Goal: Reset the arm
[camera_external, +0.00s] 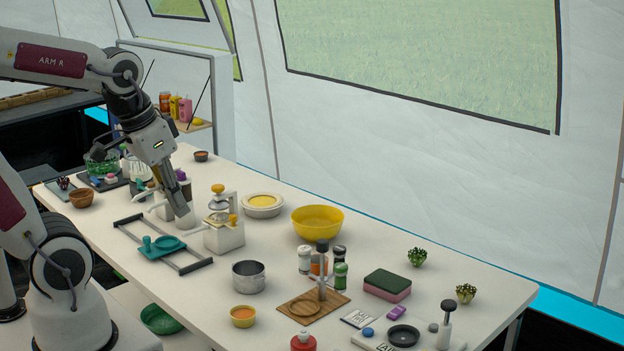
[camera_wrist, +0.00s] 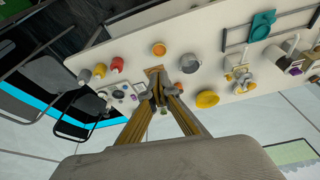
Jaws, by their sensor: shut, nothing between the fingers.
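My gripper (camera_external: 184,216) points down over the left-middle of the white table (camera_external: 380,265) in the external view. It is between the teal dish and the white appliance, and I cannot tell its exact height above the table. In the wrist view my gripper (camera_wrist: 166,92) reaches out with its fingers drawn together and nothing held between them. The table (camera_wrist: 215,40) spreads out beyond the fingertips there.
Near my gripper are a teal dish (camera_external: 168,244) on a black rack, a white appliance (camera_external: 224,236) and a cream bowl (camera_external: 262,212). A yellow bowl (camera_external: 317,231), a metal pot (camera_external: 248,285), spice jars (camera_external: 304,259) and a sponge (camera_external: 387,293) stand rightward.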

